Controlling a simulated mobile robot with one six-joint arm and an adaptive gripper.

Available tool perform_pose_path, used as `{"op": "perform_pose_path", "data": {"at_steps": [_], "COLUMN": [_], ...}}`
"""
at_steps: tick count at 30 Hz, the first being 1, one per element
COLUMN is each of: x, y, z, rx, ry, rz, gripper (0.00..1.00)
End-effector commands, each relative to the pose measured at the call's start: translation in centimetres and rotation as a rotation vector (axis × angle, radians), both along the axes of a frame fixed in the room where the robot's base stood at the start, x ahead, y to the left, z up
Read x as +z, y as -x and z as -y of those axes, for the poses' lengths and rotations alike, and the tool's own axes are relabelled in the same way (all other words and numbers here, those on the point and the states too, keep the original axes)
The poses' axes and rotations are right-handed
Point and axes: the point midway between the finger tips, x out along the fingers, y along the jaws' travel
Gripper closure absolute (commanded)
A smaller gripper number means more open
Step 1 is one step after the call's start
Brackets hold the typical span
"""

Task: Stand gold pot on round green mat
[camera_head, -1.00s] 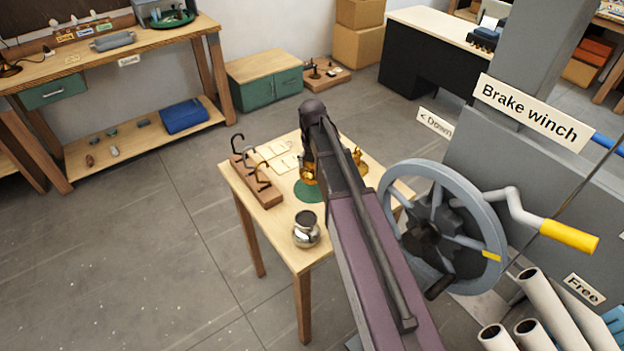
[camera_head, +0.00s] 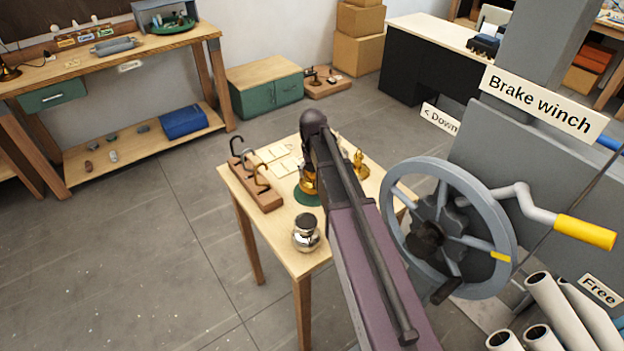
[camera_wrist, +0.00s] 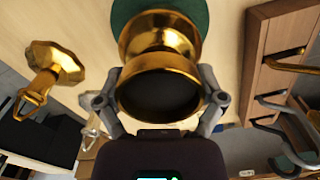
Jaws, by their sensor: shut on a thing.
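The gold pot (camera_wrist: 160,62) is between the two fingers of my gripper (camera_wrist: 160,96), which is shut on it. Its dark open mouth faces the wrist camera. In the head view the pot (camera_head: 307,182) shows beside my arm, which hides part of it. The round green mat (camera_head: 306,199) lies on the small wooden table, partly covered by the pot. The mat's edge also shows behind the pot in the wrist view (camera_wrist: 196,14). The pot is over the mat and looks upright; I cannot tell whether its base touches the mat.
A wooden rack with dark and gold hooks (camera_head: 262,192) stands left of the mat. A silver pot (camera_head: 306,234) is near the table's front. A gold fitting (camera_head: 359,163) stands to the right. Pale cards (camera_head: 272,154) lie behind. The winch wheel (camera_head: 448,226) is close on the right.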

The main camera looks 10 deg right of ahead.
Motion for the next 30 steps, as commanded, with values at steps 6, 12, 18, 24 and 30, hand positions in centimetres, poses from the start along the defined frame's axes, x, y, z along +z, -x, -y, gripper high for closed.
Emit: {"op": "perform_pose_path", "data": {"at_steps": [6, 12, 18, 24, 30], "x": [-2.0, -2.2, -2.1, -2.5, -2.4], "y": [0.0, 0.0, 0.0, 0.0, 0.0], "z": [0.0, 0.0, 0.1, 0.1, 0.1], "rx": [0.000, -0.001, -0.001, -0.001, -0.001], "ry": [0.000, 0.000, 0.000, 0.000, 0.000], "rz": [0.000, 0.000, 0.000, 0.000, 0.000], "gripper": [0.73, 0.73, 0.73, 0.73, 0.00]}}
